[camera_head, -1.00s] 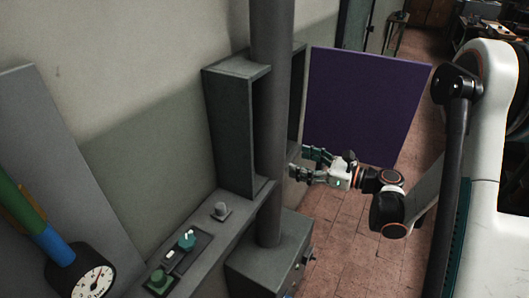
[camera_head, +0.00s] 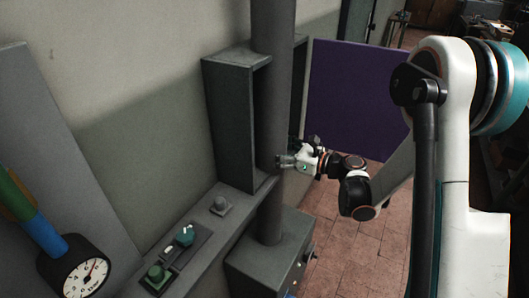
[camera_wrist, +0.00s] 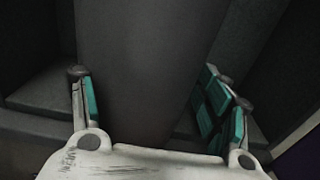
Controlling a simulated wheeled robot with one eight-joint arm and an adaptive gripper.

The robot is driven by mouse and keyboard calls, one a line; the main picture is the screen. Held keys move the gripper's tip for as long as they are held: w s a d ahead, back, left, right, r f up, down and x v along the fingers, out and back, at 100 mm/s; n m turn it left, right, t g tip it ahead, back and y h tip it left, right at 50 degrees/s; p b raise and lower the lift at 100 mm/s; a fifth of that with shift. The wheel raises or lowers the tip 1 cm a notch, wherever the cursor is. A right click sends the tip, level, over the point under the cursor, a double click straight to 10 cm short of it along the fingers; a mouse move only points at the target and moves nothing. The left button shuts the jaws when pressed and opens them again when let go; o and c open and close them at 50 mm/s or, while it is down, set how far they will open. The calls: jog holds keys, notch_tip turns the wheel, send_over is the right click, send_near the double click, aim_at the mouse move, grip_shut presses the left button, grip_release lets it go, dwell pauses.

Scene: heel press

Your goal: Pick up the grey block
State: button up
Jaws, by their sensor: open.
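I cannot make out a separate grey block in either view. A small grey knob-like piece (camera_head: 220,205) on a square base sits on the ledge, but I cannot tell if it is the block. My gripper (camera_head: 283,160) is beside the dark round column (camera_head: 268,205), pointing left toward it and the grey open box (camera_head: 228,130) behind. In the wrist view my gripper (camera_wrist: 155,85) is open, with teal finger pads on both sides. The dark column (camera_wrist: 145,40) fills the middle, beyond or between the fingers; I cannot tell which. No held object shows.
A purple panel (camera_head: 355,100) stands behind my arm. A grey ledge (camera_head: 205,255) carries a teal knob (camera_head: 185,235) and a green knob (camera_head: 156,275). A dial gauge (camera_head: 75,275) is at lower left. A grey base box (camera_head: 270,260) surrounds the column's foot. Tiled floor is open at right.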

aim_at(270, 147)
jog(key=x, duration=0.3)
jog(key=shift+a+b, duration=0.2)
jog(key=shift+b, duration=0.2)
jog(key=c, duration=1.3)
jog(key=shift+r, duration=0.15)
